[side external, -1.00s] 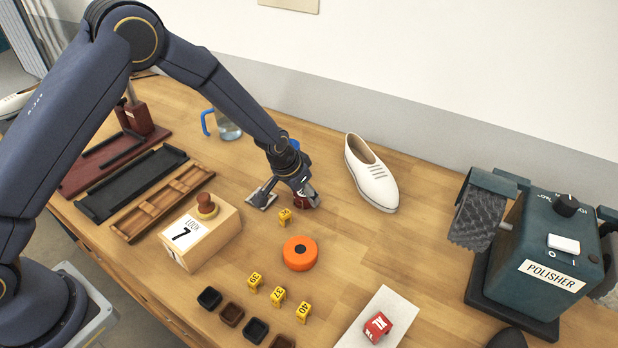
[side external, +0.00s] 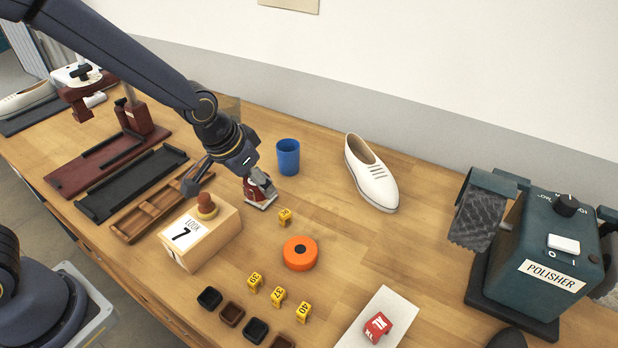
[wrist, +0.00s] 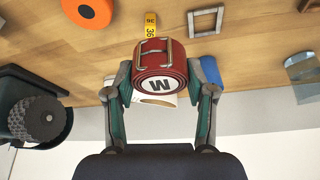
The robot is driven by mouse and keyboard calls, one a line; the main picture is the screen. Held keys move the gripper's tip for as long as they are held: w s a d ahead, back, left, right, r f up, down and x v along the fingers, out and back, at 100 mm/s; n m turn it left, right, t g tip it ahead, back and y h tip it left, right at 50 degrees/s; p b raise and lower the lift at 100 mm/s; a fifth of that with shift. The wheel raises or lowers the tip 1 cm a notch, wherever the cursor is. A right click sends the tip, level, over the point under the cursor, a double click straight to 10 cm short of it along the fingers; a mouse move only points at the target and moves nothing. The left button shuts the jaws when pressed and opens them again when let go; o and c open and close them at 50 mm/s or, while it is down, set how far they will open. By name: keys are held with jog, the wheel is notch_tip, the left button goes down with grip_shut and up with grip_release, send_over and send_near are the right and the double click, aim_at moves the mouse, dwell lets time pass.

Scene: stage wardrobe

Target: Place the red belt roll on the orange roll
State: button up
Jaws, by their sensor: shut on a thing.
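My gripper (side external: 256,186) is shut on the red belt roll (side external: 262,193), at the back middle of the table in the side view. The wrist view shows the red roll (wrist: 160,68) between the two fingers of my gripper (wrist: 160,88), with a white W disc on its face and a metal buckle on its side. The orange roll (side external: 300,253) lies flat on the table with a dark centre, in front and to the right of my gripper, apart from it. The orange roll also shows at the upper left of the wrist view (wrist: 90,8). Nothing lies on it.
A yellow numbered marker (side external: 285,216) stands between my gripper and the orange roll. A blue cup (side external: 288,157) and a white shoe (side external: 371,172) stand behind. A stamp box (side external: 205,240) is at the left, the polisher (side external: 545,255) at the right. Several yellow markers stand in front.

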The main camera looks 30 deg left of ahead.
jog(key=s+d+r+m+h, duration=0.1)
jog(key=s+d+r+m, duration=0.1)
jog(key=s, duration=0.5)
jog(key=s+d+r+m, duration=0.1)
jog(key=s+d+m, duration=0.15)
jog(key=s, duration=0.45)
send_over(306, 246)
jog(key=s, duration=0.2)
jog(key=shift+n, duration=0.35)
jog(key=f, duration=0.8)
jog(key=shift+w+a+f, duration=0.2)
jog(key=shift+a+f, duration=0.1)
jog(key=shift+a, duration=0.1)
jog(key=shift+w+d+f, duration=0.1)
jog(key=shift+w+f, duration=0.1)
jog(key=shift+f, duration=1.65)
jog(key=shift+f+g, duration=0.15)
jog(key=shift+g, duration=0.15)
jog(key=o, duration=1.2)
